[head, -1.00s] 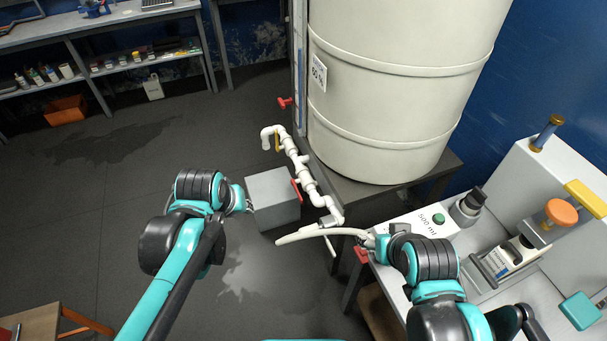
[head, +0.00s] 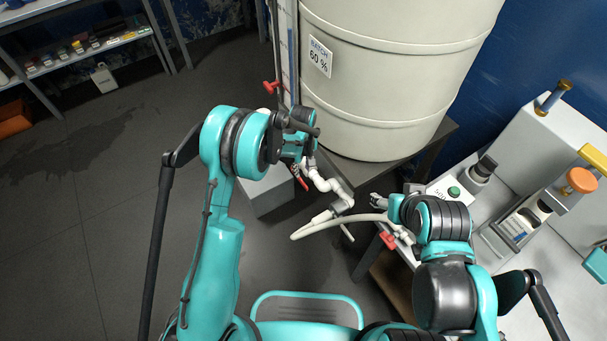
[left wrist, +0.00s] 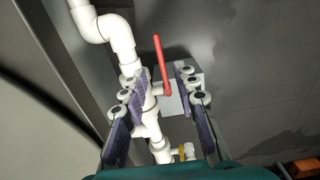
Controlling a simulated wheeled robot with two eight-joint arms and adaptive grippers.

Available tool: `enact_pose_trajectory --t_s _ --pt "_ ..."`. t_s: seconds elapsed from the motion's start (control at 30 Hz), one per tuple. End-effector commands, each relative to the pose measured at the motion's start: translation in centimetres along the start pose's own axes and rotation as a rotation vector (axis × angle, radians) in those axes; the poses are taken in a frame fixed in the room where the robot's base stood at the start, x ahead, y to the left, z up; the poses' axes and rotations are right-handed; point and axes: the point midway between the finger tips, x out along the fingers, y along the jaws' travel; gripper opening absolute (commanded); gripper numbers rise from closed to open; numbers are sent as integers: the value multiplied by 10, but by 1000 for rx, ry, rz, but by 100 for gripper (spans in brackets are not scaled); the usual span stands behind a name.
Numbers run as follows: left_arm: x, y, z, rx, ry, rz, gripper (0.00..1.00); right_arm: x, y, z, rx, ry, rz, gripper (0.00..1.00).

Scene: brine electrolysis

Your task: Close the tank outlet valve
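The white tank (head: 390,70) stands on a dark stand. White outlet piping (head: 322,180) runs below its left side. The valve's red lever (head: 303,183) shows just under my left gripper (head: 298,168), which partly hides the piping. In the left wrist view, the red lever (left wrist: 161,62) stands out from the white pipe (left wrist: 122,42). My left gripper (left wrist: 160,105) is open there, with the pipe and lever's lower end seen between its fingers. I cannot tell whether it touches the lever. My right gripper (head: 378,200) is beside the bench; its finger state is unclear.
A pale hose (head: 330,224) curves between the piping and the right arm. A grey box (head: 265,200) is below the left gripper. Another red handle (head: 271,87) is at the tank's left. The bench (head: 490,235) with apparatus fills the right. Floor at left is open.

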Motion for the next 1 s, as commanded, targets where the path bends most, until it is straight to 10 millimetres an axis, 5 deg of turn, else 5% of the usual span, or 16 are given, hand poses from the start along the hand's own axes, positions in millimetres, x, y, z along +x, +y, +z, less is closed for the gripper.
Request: enact_pose_trajectory --t_s 0.43,0.87,1.0 --pt "67 0 0 -1 -1 -1 29 24 0 17 0 0 0 62" --pt "77 0 0 0 0 0 29 26 0 19 0 0 0 62" --pt "77 0 0 0 0 0 0 26 0 19 0 0 0 62"
